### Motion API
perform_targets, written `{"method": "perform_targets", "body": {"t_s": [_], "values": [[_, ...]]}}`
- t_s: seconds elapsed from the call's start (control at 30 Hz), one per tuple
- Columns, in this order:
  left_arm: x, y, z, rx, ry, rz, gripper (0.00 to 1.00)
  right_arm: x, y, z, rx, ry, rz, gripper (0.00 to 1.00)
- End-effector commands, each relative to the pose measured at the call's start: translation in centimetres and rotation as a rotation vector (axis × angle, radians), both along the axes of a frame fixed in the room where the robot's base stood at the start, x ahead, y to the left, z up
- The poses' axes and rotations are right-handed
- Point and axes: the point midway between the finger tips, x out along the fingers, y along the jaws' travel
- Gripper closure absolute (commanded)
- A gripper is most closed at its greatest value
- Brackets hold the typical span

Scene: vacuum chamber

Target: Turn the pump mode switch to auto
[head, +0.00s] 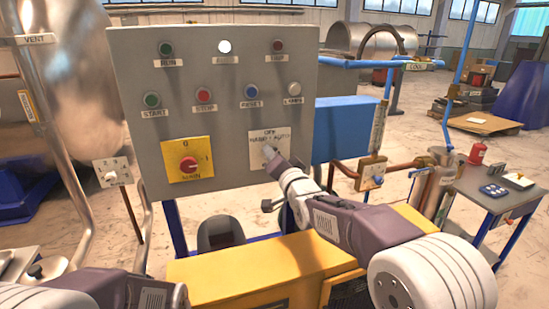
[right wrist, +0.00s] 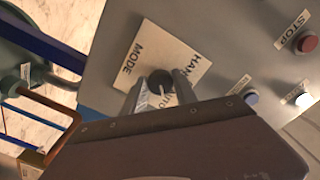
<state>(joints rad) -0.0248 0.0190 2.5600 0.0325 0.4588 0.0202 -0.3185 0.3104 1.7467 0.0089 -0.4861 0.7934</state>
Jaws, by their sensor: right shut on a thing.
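The pump mode switch is a black knob (right wrist: 160,80) on a white plate (head: 266,138) at the lower right of the grey control panel. The plate reads OFF, HAND and AUTO, with MODE legible in the right wrist view. My right gripper (head: 270,157) reaches the plate from the lower right. In the right wrist view its two fingers (right wrist: 158,92) are shut on the knob, one on each side. A pale line on the knob runs down toward the partly covered AUTO lettering; the exact setting is unclear. The OFF mark is hidden there. My left gripper is out of view.
The grey panel (head: 232,128) also carries a yellow plate with a red main switch (head: 188,164), several push buttons, and a lit white lamp (head: 224,47). A blue box (head: 345,130) and piping stand right of the panel. A small side table (head: 493,192) is farther right.

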Motion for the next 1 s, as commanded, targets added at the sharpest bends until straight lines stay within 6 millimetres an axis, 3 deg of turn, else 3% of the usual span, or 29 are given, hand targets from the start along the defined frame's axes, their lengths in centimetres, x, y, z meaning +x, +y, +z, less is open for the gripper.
{"method": "perform_targets", "body": {"t_s": [0.13,0.17,0.23,0.6,1.0], "values": [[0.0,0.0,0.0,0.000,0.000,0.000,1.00,0.0,0.0,0.0,0.002,0.000,-0.001,1.00],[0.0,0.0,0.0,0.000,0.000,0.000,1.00,0.0,0.0,0.0,0.002,0.000,-0.001,0.63],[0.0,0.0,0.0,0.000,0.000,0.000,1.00,0.0,0.0,0.0,0.001,0.000,-0.001,0.45],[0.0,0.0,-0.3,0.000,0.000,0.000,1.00,-0.5,-0.2,0.0,0.000,-0.001,0.000,0.45],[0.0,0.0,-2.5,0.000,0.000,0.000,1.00,-7.6,-2.5,-0.1,0.001,-0.002,-0.001,0.45]]}}
